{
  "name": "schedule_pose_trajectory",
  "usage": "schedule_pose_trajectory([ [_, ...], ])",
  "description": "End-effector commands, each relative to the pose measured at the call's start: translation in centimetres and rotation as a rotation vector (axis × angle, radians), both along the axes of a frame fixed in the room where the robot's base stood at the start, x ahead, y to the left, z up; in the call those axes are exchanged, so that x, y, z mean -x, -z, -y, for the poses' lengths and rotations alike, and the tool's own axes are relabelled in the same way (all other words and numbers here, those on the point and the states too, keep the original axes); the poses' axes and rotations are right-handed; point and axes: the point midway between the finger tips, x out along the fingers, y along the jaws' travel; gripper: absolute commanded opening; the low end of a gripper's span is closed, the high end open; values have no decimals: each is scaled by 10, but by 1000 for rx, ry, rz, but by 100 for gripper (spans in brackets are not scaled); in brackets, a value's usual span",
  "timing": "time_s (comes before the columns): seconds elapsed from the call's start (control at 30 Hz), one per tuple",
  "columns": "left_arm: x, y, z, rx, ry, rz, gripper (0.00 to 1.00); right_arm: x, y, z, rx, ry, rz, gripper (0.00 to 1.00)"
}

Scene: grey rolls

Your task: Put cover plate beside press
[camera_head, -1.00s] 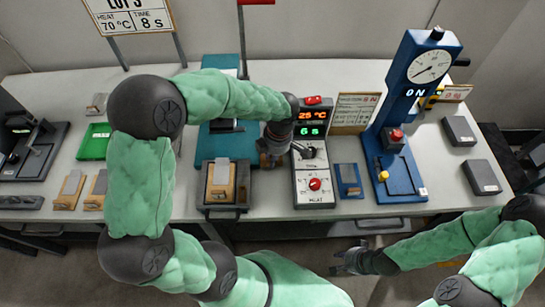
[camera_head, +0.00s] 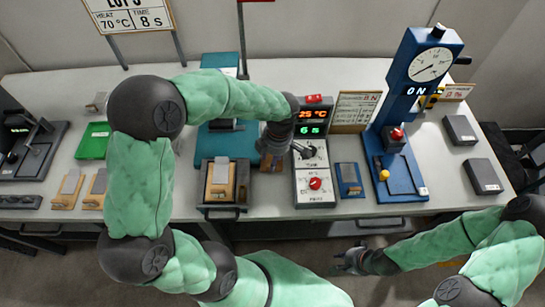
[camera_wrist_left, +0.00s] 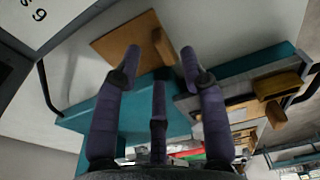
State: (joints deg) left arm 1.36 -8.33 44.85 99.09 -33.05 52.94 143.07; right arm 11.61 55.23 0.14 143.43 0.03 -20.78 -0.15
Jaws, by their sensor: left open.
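A brown plate with a raised block on it, apparently the cover plate (camera_head: 271,163), lies right of the teal press (camera_head: 205,147). In the left wrist view the cover plate (camera_wrist_left: 118,42) lies flat by the edge of the teal base (camera_wrist_left: 75,121); I cannot tell whether they touch. My left gripper (camera_head: 272,148) is open and empty above the plate, its fingers (camera_wrist_left: 160,60) spread and apart from it. My arm hides part of the press. My right gripper (camera_head: 345,262) hangs off the table's front edge; its finger opening is unclear.
A control box (camera_head: 315,172) with lit displays stands close right of the plate. A wooden fixture with a grey piece (camera_head: 221,172) sits at the press front. A blue dial press (camera_head: 402,170), a small blue fixture (camera_head: 349,176) and grey boxes (camera_head: 482,176) stand further right. A green tray (camera_head: 94,140) is left.

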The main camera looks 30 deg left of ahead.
Motion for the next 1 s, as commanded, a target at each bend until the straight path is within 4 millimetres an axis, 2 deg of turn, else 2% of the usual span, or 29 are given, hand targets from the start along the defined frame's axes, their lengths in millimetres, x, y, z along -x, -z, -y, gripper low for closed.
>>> schedule_pose_trajectory([
  [0.13, 0, -15, 0, -1, 0, 1, 42, 0, -16, 0, 0, 0, 0, 30],
  [0.4, -5, -72, 6, 0, 0, 4, 42, 0, -31, 0, 0, 0, 0, 30],
  [0.6, -7, -107, 10, 0, 0, 2, 42, 0, -40, 0, 0, 0, 0, 30],
  [0.8, -8, -126, 12, -1, 0, 1, 42, 0, -44, 0, 0, 0, 0, 30],
  [1.0, -8, -129, 12, 0, 0, 0, 42, 0, -45, 0, 0, 0, 0, 30],
])
